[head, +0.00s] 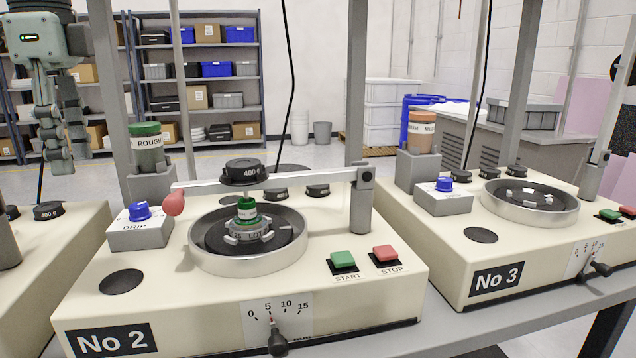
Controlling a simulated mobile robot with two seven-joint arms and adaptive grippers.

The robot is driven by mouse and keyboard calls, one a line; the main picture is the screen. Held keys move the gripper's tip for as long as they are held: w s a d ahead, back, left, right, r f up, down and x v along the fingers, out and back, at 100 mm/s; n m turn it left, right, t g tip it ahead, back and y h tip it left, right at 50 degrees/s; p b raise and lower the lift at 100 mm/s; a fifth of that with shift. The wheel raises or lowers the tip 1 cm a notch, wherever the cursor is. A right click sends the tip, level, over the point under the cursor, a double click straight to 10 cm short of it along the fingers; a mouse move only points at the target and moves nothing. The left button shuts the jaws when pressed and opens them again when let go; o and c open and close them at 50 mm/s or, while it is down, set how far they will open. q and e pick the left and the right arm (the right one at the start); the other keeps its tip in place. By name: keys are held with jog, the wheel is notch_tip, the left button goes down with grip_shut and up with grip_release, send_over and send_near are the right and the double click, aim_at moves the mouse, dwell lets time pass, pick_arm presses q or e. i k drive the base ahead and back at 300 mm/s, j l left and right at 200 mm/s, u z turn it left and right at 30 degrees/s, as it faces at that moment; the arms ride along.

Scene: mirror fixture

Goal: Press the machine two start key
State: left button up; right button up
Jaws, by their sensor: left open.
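Machine two (190,305) is a cream-coloured unit marked "No 2" in the middle of the head view. Its start key (343,261) is a green square button on a black base, labelled START, at the front right of its top. The red stop key (386,254) sits just right of it, labelled STOP. My left gripper (53,138) hangs at the upper left with its fingers pointing down, open and empty. It is well to the left of the start key and apart from it. My right gripper is not in view.
Machine two carries a round pan (248,240), a lever arm (280,180) with a 400 g weight (244,170), a blue drip knob (139,211) and a ROUGH bottle (147,150). Upright posts (357,90) stand behind. Machine three (455,245) is at the right.

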aim_at(341, 260)
jog(key=k, duration=1.1)
